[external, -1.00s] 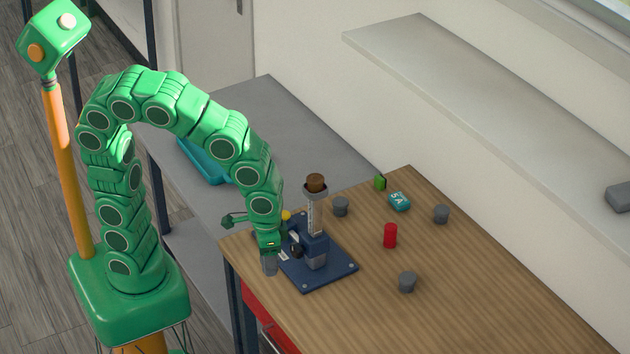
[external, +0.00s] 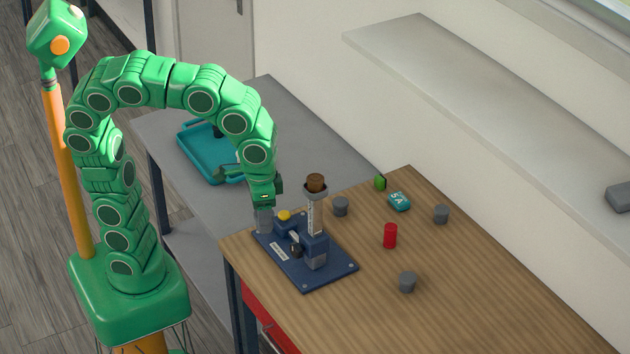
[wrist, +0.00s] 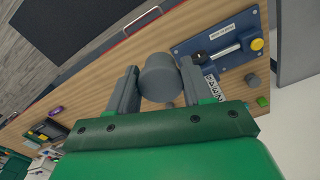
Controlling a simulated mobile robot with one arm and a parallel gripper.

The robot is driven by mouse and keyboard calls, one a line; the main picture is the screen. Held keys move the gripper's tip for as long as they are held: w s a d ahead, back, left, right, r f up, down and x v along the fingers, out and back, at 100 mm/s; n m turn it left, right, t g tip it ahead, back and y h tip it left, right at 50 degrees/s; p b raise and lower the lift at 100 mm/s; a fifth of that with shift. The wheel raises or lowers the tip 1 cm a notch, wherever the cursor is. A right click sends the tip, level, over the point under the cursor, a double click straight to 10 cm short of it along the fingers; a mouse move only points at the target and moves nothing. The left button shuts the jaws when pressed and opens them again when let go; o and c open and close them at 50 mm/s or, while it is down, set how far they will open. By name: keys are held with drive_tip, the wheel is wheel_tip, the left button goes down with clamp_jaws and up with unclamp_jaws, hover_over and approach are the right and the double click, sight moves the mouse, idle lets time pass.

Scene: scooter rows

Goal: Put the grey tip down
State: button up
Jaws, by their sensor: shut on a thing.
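My gripper (wrist: 158,92) is shut on a grey tip (wrist: 159,72), a short round piece between its two grey fingers in the wrist view. In the external view my gripper (external: 264,220) points down by the back left corner of the blue-based device (external: 336,276), near the wooden table's left edge. The held tip is hard to tell from the fingers there. Similar grey pieces stand on the table: one behind the device (external: 340,206), one at the right (external: 441,214) and one in front (external: 407,282).
A red cylinder (external: 390,236), a teal 5A block (external: 399,201) and a green block (external: 380,183) stand right. A teal tray (external: 190,166) sits on the grey table behind.

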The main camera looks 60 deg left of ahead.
drive_tip(key=r, duration=0.5)
drive_tip(key=shift+w+r, duration=0.25)
drive_tip(key=w+a+r+n, duration=0.1)
drive_tip(key=w+a+n, duration=0.3)
drive_tip(key=w, duration=0.9)
drive_tip(key=w+a+r+n, duration=0.1)
drive_tip(key=w+a+n, duration=0.3)
drive_tip(key=w+a, duration=1.3)
drive_tip(key=w+a+f+n, duration=0.1)
drive_tip(key=a+n, duration=0.3)
drive_tip(key=a, duration=1.6)
drive_tip(key=w+a+f+n, duration=0.15)
drive_tip(key=a+n, duration=0.35)
drive_tip(key=a, duration=1.6)
hover_over(288, 152)
drive_tip(key=shift+w+f, duration=0.1)
drive_tip(key=shift+f, duration=21.25)
